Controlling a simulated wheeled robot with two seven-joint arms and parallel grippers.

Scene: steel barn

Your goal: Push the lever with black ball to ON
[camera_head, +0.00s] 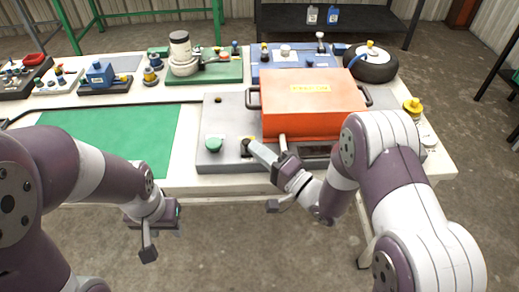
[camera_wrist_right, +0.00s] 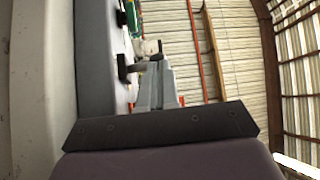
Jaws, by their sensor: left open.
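A grey panel (camera_head: 212,165) on the table carries an orange box-shaped unit with controls in front of it. A small dark part with a yellow base (camera_head: 245,147) is at the tips of my right gripper (camera_head: 252,146); this may be the black-ball lever, but its ball and position are unclear. In the right wrist view a black part (camera_wrist_right: 125,68) sticks out of the grey panel beside the fingers. The right gripper's grey fingers (camera_wrist_right: 158,88) are together with nothing visible between them; contact cannot be told. My left gripper (camera_head: 160,232) is open and empty before the table's front edge.
The orange unit (camera_head: 310,105) has dark side handles and stands just behind the right gripper. A green button (camera_head: 214,143) is left of it. A green mat (camera_head: 110,135) lies clear at left.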

